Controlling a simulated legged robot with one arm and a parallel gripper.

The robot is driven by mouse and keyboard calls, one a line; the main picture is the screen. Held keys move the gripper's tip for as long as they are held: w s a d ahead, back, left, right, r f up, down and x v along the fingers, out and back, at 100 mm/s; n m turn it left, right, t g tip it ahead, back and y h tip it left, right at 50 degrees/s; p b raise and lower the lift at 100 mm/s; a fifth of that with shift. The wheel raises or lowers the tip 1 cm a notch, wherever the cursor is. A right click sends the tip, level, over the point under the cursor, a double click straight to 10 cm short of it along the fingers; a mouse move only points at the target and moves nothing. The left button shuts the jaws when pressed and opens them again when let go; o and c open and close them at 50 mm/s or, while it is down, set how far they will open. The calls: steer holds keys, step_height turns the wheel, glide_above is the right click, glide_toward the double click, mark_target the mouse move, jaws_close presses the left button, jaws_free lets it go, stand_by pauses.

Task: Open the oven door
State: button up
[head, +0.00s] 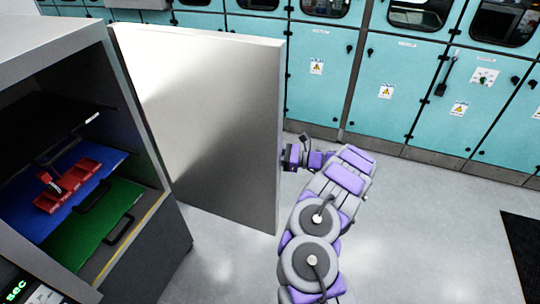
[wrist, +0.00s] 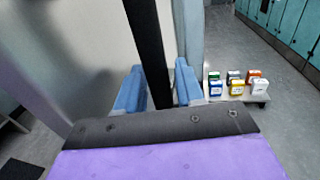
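The oven (head: 45,60) stands at the left in the head view, with its dark inside showing. Its silver door (head: 215,110) stands swung wide out from the cabinet. My gripper (head: 290,157) is at the door's free right edge, largely hidden behind it in the head view. In the wrist view, the two blue fingers of my gripper (wrist: 159,88) stand on either side of a black upright bar (wrist: 150,40), which looks like the door handle.
Inside the oven are a blue tray (head: 50,215) with a red holder (head: 70,187) and a green tray (head: 75,245). Teal cabinets (head: 400,90) line the back. Small coloured boxes (wrist: 236,88) sit on a low surface in the wrist view.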

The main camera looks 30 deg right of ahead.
steer(key=shift+o, duration=0.6)
steer(key=shift+r, duration=0.1)
steer(key=shift+d, duration=0.1)
steer(key=p+v, duration=0.1)
steer(key=v, duration=1.6)
steer(key=shift+d, duration=0.15)
steer(key=shift+s, duration=0.1)
